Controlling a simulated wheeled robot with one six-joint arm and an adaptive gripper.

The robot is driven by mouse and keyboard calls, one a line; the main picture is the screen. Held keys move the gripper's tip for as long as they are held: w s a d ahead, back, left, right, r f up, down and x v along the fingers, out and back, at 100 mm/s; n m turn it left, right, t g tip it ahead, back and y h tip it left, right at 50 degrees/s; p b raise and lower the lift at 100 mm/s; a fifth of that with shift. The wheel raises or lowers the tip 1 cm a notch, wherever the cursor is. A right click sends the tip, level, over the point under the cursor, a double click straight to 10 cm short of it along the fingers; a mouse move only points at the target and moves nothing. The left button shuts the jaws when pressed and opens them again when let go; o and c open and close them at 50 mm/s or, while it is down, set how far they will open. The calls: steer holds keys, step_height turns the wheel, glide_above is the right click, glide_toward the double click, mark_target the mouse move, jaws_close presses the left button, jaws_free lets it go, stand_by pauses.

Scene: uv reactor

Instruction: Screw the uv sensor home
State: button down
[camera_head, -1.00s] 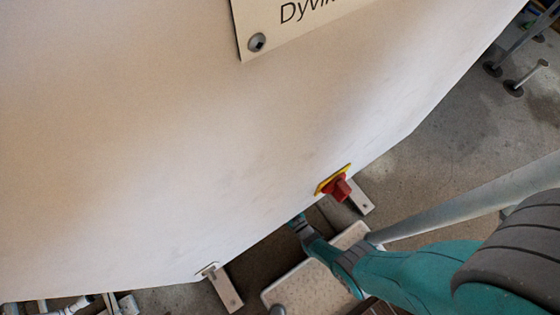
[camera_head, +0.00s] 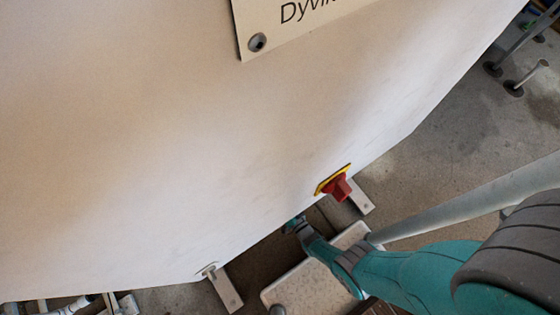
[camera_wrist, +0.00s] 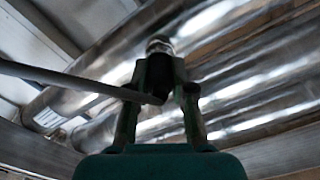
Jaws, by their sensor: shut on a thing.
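My gripper (camera_wrist: 161,92) is in the middle of the wrist view, its two fingers shut on the uv sensor (camera_wrist: 157,46). The sensor shows as a dark body between the fingers with a bright metal end above them. That end lies in front of or against a shiny metal pipe (camera_wrist: 205,30); I cannot tell whether it sits in a port. A dark cable (camera_wrist: 75,80) runs from the left to the fingers. In the head view my arm reaches under the white cabinet, and the gripper and sensor are hidden there.
The large white cabinet (camera_head: 150,140) fills most of the head view. A red switch (camera_head: 340,187) on a yellow plate sticks out at its lower edge, close to my arm. A pale step plate (camera_head: 300,285) lies below the arm. Several shiny pipes cross the wrist view.

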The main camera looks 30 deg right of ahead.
steer(key=c, duration=0.9)
jaws_free()
steer(key=s, duration=1.2)
steer(key=s+r+n+g, duration=0.1)
steer(key=s+r+n, duration=0.1)
steer(key=s+r, duration=0.45)
steer(key=s+r+n+g, duration=0.1)
steer(key=s+r, duration=0.2)
steer(key=r, duration=0.7)
step_height(320, 180, up, 29)
steer(key=s+n+g, duration=0.1)
steer(key=s+n, duration=0.1)
steer(key=n, duration=0.1)
